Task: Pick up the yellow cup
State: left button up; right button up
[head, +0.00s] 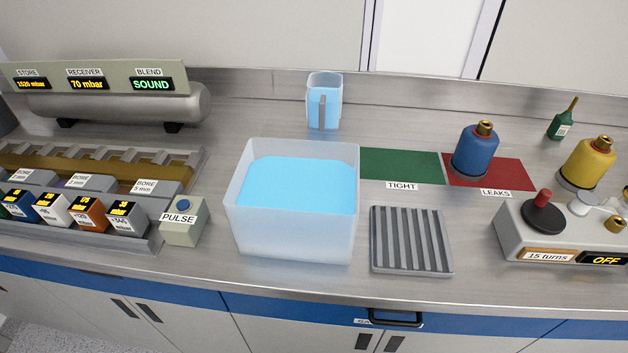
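A yellow vessel with a brass neck on top (588,163), the only yellow cup-like thing in view, stands upright at the far right of the steel counter. It is behind the grey machine with the OFF display. A similar blue vessel (475,150) stands upright to its left, on the red LEAKS mat (513,179). Neither of my grippers is in the head view. Nothing is touching the yellow vessel except the counter under it.
A translucent tub of blue liquid (293,231) stands mid-counter, with a jug (324,103) behind it. A slatted grey rack (411,240), green TIGHT mat (402,164), grey machine (512,231) and green bottle (562,122) are around. Left holds a PULSE box (184,226) and gauges.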

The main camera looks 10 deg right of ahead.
aim_at(591, 158)
jog(key=i+l, duration=0.25)
jog(key=z, duration=1.9)
jog(key=i+l, duration=0.1)
jog(key=l, duration=0.2)
jog(key=i+l, duration=0.15)
jog(key=l, duration=0.2)
jog(key=i+l, duration=0.1)
jog(key=l, duration=0.2)
